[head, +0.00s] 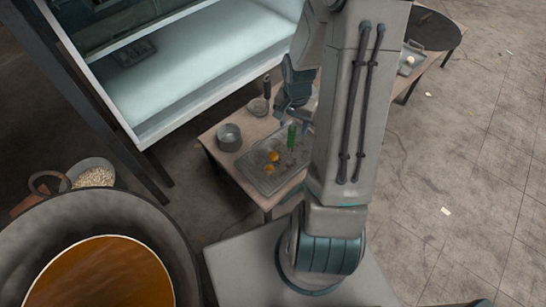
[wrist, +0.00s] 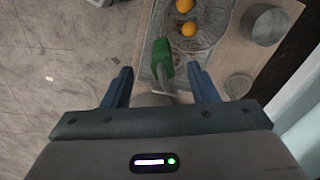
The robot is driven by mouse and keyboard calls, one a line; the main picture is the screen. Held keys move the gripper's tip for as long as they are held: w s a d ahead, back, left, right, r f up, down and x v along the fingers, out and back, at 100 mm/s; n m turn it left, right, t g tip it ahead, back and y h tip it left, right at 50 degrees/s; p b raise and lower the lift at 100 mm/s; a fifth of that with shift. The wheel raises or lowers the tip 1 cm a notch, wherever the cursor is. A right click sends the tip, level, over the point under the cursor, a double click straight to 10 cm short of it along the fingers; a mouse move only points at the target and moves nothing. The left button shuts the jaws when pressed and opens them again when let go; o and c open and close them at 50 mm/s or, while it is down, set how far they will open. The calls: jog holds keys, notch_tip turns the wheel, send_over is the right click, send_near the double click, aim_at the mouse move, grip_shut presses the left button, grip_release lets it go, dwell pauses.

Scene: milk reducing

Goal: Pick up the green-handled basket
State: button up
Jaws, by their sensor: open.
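The green handle (wrist: 162,55) shows in the wrist view, just beyond and between my open fingers. A pale grey part runs from the handle toward my gripper; the basket's body is hard to make out in both views. My gripper (wrist: 162,85) has its two blue fingers wide apart with nothing held between them. In the head view my gripper (head: 297,112) is above the table, partly hidden by my arm.
Two orange fruits (wrist: 188,20) lie on the patterned tray (wrist: 213,12). A grey metal pot (head: 229,137) stands on the wooden table (head: 213,143). A pale open cabinet (head: 190,70) borders the table. Open floor lies to the right.

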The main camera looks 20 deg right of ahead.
aim_at(292, 131)
jog(key=f+b, duration=0.1)
jog(key=f, duration=0.3)
jog(key=shift+w+f, duration=0.1)
jog(key=shift+w, duration=0.1)
jog(key=c, duration=1.1)
grip_shut()
